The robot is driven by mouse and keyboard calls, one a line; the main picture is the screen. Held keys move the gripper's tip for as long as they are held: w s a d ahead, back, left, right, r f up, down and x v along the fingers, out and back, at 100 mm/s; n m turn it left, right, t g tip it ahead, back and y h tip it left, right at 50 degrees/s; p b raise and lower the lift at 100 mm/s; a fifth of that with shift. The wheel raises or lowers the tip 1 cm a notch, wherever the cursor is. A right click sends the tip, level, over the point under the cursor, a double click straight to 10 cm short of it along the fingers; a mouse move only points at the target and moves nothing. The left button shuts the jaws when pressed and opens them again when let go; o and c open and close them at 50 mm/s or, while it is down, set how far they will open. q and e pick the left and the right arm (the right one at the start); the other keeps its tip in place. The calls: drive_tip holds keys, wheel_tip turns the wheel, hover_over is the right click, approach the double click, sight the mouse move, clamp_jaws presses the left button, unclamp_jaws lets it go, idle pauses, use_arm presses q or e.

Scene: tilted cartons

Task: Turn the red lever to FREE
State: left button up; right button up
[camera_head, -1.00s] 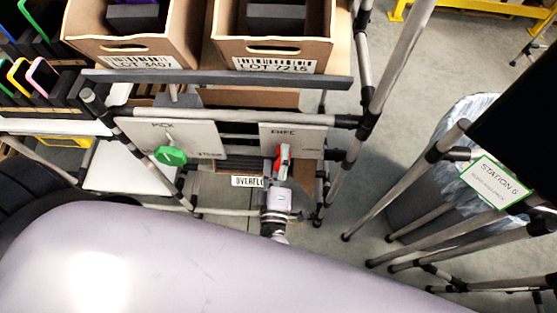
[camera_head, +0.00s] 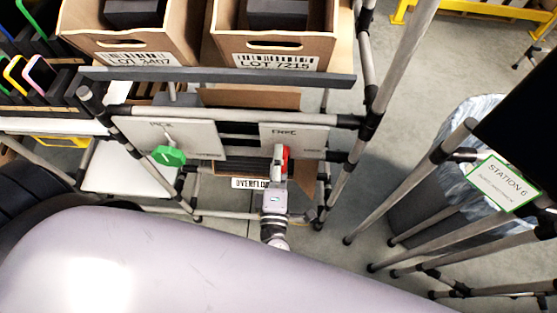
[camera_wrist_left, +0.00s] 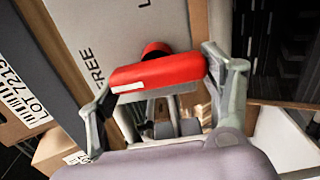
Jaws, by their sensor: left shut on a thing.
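The red lever (camera_head: 285,154) sits on a pale panel (camera_head: 293,137) with FREE printed near its top and a smaller, unreadable word at the lower right. In the left wrist view the red lever (camera_wrist_left: 157,71) has a white stripe at its left end, and the word FREE is left of it. My left gripper (camera_head: 277,172) reaches up from below to the lever. In the wrist view the fingers of my left gripper (camera_wrist_left: 158,92) are at the lever's two ends, shut on it. The lever's exact angle is hard to tell. My right gripper is not in view.
A green knob (camera_head: 168,155) is on the panel marked PICK (camera_head: 195,139) to the left. A dark rail (camera_head: 215,77) runs above, below cartons LOT 3407 (camera_head: 128,52) and LOT 7215 (camera_head: 270,55). Grey frame posts (camera_head: 388,75) stand to the right, with a lined bin (camera_head: 470,130) beyond.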

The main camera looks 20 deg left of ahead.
use_arm(q)
drive_tip(key=shift+f, duration=0.1)
drive_tip(key=o, duration=1.2)
drive_tip(key=shift+c, duration=0.2)
drive_tip(key=v, duration=1.2)
